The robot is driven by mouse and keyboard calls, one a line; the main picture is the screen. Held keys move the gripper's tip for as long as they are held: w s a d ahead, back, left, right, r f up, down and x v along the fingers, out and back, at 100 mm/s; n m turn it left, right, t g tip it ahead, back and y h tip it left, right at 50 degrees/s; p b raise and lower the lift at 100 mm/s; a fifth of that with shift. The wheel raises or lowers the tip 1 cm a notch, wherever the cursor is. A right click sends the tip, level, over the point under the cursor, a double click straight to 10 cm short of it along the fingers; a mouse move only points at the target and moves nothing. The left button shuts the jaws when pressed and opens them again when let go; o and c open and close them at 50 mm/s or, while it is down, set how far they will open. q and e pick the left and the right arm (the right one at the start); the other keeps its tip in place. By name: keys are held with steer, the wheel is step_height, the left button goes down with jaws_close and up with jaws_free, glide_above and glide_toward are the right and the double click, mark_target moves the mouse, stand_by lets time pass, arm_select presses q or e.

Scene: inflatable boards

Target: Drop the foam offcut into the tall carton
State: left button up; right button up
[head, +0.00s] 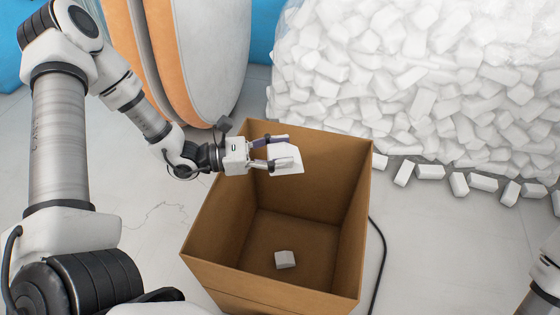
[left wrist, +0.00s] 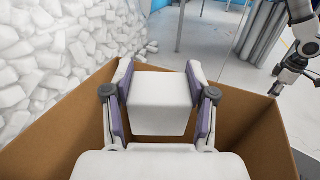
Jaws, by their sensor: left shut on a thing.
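The white foam offcut (head: 288,154) is held between the fingers of my left gripper (head: 277,152), which is shut on it. The left wrist view also shows the white block (left wrist: 160,103) between the two finger pads. The tall brown carton (head: 225,235) stands open below, and the gripper and offcut are over its opening, toward the back. A small pale block (head: 285,259) lies on the carton's floor. Part of my right arm shows in the left wrist view, but its fingers are too small and dark to read.
A big clear bag of white foam pieces (head: 400,80) stands behind the carton, with several loose pieces (head: 459,184) along its foot. Orange and grey boards (head: 205,60) stand at the back left. A black cable (head: 380,250) runs along the floor right of the carton.

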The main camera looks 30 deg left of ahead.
arm_select(q)
steer(key=shift+d+f+b, duration=0.1)
steer(key=shift+f+b, duration=0.2)
steer(key=shift+f, duration=0.2)
step_height(320, 180, down, 4)
steer(key=b, duration=0.3)
steer(key=shift+f, duration=0.25)
steer(key=o, duration=0.9)
steer(key=shift+c, duration=0.2)
steer(key=v, duration=0.7)
steer(key=shift+s+a, duration=0.15)
steer(key=shift+a, duration=0.1)
